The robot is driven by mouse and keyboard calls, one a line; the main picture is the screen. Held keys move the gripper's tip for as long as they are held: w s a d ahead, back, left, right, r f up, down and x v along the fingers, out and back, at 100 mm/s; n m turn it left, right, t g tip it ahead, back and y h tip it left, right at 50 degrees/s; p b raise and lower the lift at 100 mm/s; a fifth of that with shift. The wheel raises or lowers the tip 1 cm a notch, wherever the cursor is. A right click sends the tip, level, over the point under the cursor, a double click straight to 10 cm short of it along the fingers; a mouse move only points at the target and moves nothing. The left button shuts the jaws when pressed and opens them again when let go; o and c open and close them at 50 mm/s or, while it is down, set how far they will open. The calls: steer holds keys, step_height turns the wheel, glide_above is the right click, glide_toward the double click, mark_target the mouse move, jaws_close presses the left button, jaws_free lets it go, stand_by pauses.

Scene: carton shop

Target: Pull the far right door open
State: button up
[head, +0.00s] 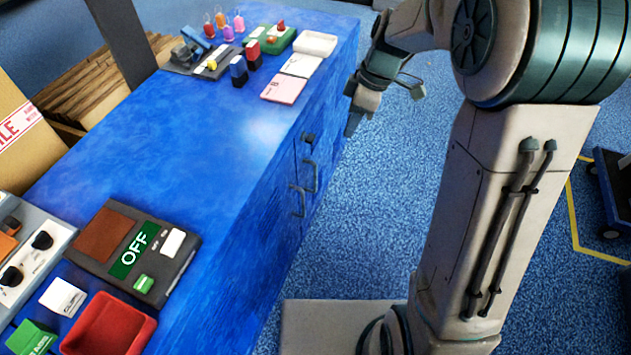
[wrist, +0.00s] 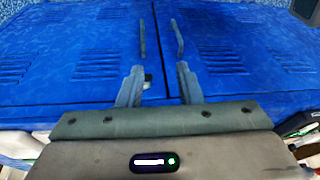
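The blue cabinet (head: 225,175) has its door side facing right in the head view. Two dark bar handles, a nearer one (head: 298,200) and a farther one (head: 311,176), stand on its front. The far door (head: 328,110) is partly hidden by my gripper (head: 357,108), which hangs beside the far part of the front. In the wrist view, two shut blue doors meet at a seam, with a left handle (wrist: 142,38) and a right handle (wrist: 179,38). My gripper (wrist: 160,82) has its fingers apart, with no handle between them. I cannot tell whether it touches the cabinet.
The counter top holds a dark device marked OFF (head: 133,252), a red tray (head: 108,325) and several small items at the far end. A dark cart (head: 613,190) stands at the right. Blue floor (head: 375,215) is clear along the cabinet front.

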steer(key=w+a+f+n+g+y+b, duration=0.1)
steer(key=w+a+f+n+b, duration=0.15)
steer(key=f, duration=0.45)
steer(key=w+a+f+n+b, duration=0.1)
steer(key=w+f+n+b, duration=0.25)
steer(key=f, duration=0.35)
steer(key=b, duration=0.4)
glide_above(315, 189)
steer(key=shift+m, duration=0.3)
steer(key=f, duration=1.2)
steer(key=shift+w, duration=0.35)
jaws_close()
